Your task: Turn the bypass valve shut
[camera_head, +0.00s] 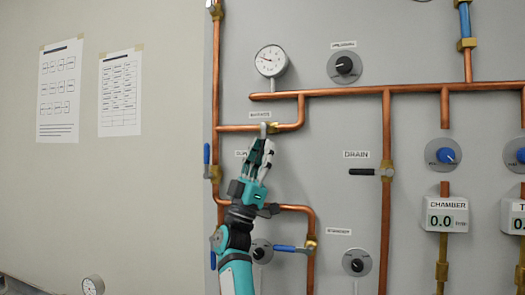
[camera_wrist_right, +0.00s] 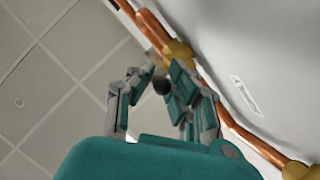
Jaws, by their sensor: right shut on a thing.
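The bypass valve (camera_head: 273,128) is a brass body on a horizontal copper pipe, under a small label that seems to read BYPASS. A grey lever piece shows at its front. My right gripper (camera_head: 264,150) reaches up from below, its fingertips just under the valve. It is shut on the valve's handle, which is mostly hidden by the fingers in the head view. My left gripper is not in view.
A round gauge (camera_head: 271,61) sits above the valve. A black-handled DRAIN valve (camera_head: 386,171) is to the right. Blue-handled valves are at left (camera_head: 207,160) and below (camera_head: 292,249). Copper pipes stand out from the grey panel around my arm.

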